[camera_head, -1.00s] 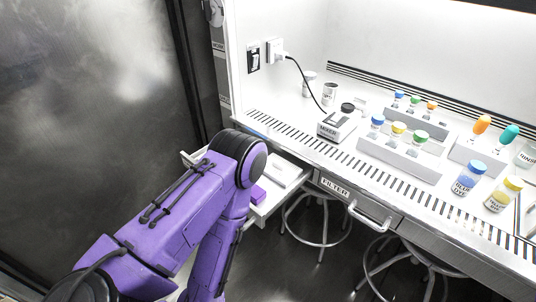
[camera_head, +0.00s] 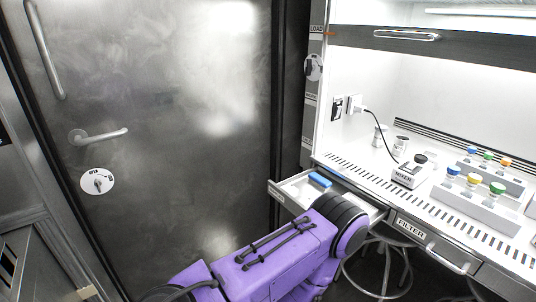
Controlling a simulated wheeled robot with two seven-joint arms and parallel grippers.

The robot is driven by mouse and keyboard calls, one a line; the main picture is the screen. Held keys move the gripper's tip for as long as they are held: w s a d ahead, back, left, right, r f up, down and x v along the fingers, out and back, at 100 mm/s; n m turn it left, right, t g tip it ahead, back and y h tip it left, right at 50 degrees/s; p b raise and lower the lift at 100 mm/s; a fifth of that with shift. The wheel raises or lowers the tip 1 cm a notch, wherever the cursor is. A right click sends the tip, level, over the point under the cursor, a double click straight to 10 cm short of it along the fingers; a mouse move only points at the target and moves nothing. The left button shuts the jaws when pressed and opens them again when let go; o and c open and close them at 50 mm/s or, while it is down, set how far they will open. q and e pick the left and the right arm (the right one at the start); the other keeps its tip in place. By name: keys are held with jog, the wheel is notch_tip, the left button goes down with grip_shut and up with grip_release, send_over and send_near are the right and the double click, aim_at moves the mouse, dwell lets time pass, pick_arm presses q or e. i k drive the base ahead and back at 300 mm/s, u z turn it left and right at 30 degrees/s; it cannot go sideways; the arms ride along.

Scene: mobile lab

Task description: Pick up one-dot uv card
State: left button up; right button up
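I cannot make out a one-dot uv card in the head view. An open white drawer (camera_head: 290,196) juts out below the left end of the bench, with a small blue item (camera_head: 319,180) at its back. My purple arm comes in from the bottom and its dark joint hides the drawer's front right part. Neither gripper shows; the hand of the visible arm is hidden or out of frame.
The bench holds a mixer (camera_head: 409,172), two white cups and racks of colour-capped vials (camera_head: 480,185). A closed FILTER drawer (camera_head: 411,229) and stools (camera_head: 378,268) are on the right. A large metal door (camera_head: 180,130) fills the left.

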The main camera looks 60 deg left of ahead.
aim_at(290, 189)
jog(key=u, duration=0.9)
